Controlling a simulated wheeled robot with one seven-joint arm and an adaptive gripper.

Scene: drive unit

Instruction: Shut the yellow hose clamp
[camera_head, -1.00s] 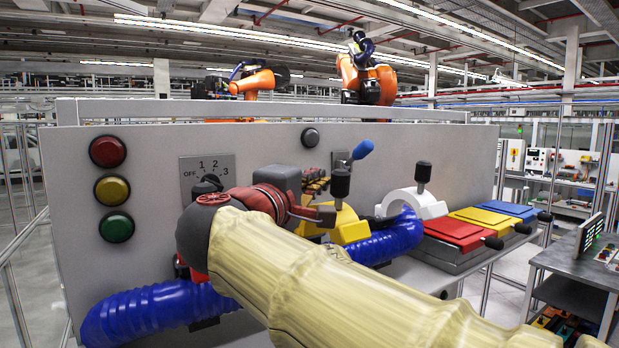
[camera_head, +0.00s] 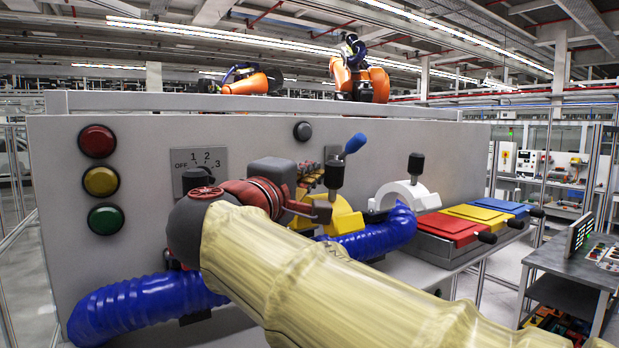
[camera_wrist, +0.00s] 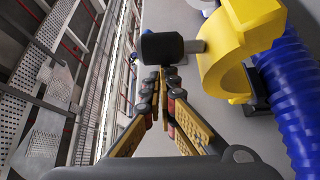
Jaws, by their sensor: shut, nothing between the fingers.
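The yellow hose clamp (camera_head: 345,222) is on the grey panel, with a curved yellow arm and a black knob (camera_head: 334,174) standing up on its handle. In the wrist view the yellow arm (camera_wrist: 235,50) arches with a gap inside its curve. The blue hose (camera_wrist: 290,95) runs beside it on the right. My gripper (camera_head: 319,172) is shut and empty, beside the clamp's knob. In the wrist view my fingertips (camera_wrist: 162,73) are just short of the black knob (camera_wrist: 162,47); I cannot tell whether they touch it. My forearm hides part of the hose and the clamp's lower side.
A white clamp (camera_head: 398,196) with its own upright knob stands to the right. Red (camera_head: 440,228), yellow (camera_head: 478,217) and blue (camera_head: 506,208) lidded boxes sit beyond it. A blue-handled lever (camera_head: 355,144) is behind my gripper. A rotary switch (camera_head: 197,178) and coloured buttons are on the left.

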